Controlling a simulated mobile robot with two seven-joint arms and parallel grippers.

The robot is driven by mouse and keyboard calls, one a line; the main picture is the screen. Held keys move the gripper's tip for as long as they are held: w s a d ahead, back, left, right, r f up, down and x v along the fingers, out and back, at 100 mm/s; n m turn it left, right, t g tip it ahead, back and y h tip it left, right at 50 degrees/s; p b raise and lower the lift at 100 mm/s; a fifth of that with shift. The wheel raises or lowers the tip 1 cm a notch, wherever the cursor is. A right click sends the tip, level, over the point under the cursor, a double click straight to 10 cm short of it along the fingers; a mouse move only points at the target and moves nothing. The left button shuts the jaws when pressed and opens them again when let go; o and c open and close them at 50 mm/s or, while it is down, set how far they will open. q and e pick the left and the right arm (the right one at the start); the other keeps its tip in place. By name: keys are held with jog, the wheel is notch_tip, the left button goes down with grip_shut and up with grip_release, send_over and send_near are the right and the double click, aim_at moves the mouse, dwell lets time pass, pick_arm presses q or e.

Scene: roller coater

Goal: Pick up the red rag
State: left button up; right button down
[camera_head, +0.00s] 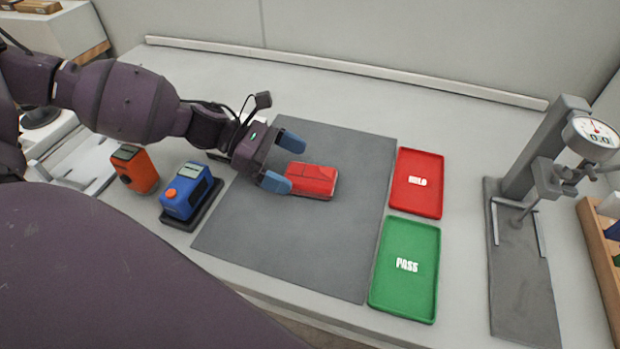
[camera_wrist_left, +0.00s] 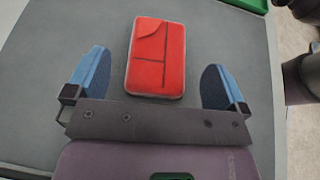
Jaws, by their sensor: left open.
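The red rag (camera_head: 314,181) is a folded, rounded rectangle lying flat on the grey mat (camera_head: 330,250). My left gripper (camera_head: 281,160) reaches in from the left, its two blue fingers apart and pointing at the rag's left end. In the left wrist view the rag (camera_wrist_left: 155,57) lies ahead of and between the open fingers of the gripper (camera_wrist_left: 155,80), with a gap on both sides. The fingers look clear of the rag, and nothing is held. My right gripper is not in view.
A red tray (camera_head: 417,205) marked "HOLD" and a green tray (camera_head: 405,300) marked "PASS" lie right of the mat. A blue device (camera_head: 187,195) and an orange device (camera_head: 135,170) stand at the left. A dial gauge stand (camera_head: 540,150) is far right. The mat around the rag is clear.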

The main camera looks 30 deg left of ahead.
aim_at(309, 175)
pick_arm(q)
jog(key=shift+f+x, duration=0.25)
jog(key=shift+x, duration=1.75)
jog(key=shift+a, duration=0.1)
jog(key=c, duration=1)
jog(key=shift+c, duration=0.2)
